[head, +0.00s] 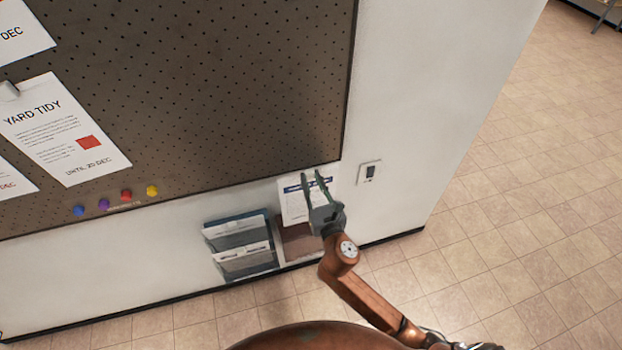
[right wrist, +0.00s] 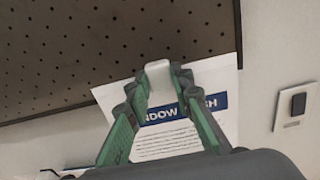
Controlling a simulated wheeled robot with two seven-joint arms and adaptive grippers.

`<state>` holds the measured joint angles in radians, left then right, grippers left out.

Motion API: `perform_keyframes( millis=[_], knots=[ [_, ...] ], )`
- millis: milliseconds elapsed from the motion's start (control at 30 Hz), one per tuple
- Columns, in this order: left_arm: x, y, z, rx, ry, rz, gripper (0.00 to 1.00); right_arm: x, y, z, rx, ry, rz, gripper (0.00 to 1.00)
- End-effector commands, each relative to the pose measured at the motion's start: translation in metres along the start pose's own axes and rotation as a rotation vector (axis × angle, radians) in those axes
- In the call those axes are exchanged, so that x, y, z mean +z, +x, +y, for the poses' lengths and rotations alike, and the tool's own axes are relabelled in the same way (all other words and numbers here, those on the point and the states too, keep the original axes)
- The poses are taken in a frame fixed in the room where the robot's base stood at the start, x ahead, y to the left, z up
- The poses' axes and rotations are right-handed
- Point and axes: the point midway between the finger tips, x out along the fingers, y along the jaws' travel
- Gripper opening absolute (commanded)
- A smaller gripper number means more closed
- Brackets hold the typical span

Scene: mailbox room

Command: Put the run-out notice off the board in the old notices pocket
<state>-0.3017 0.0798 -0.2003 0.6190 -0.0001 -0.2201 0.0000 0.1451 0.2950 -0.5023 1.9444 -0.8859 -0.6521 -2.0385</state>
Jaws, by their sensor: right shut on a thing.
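My right gripper (head: 316,182) is shut on a white notice (head: 292,203) with a blue heading band, just below the board's lower right corner. In the right wrist view the notice (right wrist: 168,143) reads partly "NDOW" and "SH"; the fingers hide the rest. A white clip (right wrist: 158,76) at its top edge sits between the fingertips. A brown pocket (head: 300,245) is on the wall directly below the notice. I cannot tell whether the notice's lower edge is inside it or in front of it. My left gripper is not in view.
The pegboard (head: 230,100) holds several notices at left, one titled YARD TIDY (head: 65,130). Coloured pins (head: 126,195) line its lower edge. A grey leaflet rack (head: 243,248) hangs left of the brown pocket. A wall switch (head: 369,172) is close at right. Tiled floor lies open right.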

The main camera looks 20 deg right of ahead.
Motion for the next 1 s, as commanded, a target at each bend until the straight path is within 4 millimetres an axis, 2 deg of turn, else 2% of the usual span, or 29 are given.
perform_keyframes(
  millis=[33,200,1000],
  knots=[
    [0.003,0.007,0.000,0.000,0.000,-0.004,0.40,-0.007,0.000,0.000,0.000,0.001,0.001,0.00],
    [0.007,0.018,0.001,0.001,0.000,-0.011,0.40,-0.018,0.000,0.000,0.000,0.000,0.002,0.00],
    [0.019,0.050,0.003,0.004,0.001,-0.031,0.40,-0.078,0.000,0.000,0.000,0.000,0.002,0.00]
  ],
)
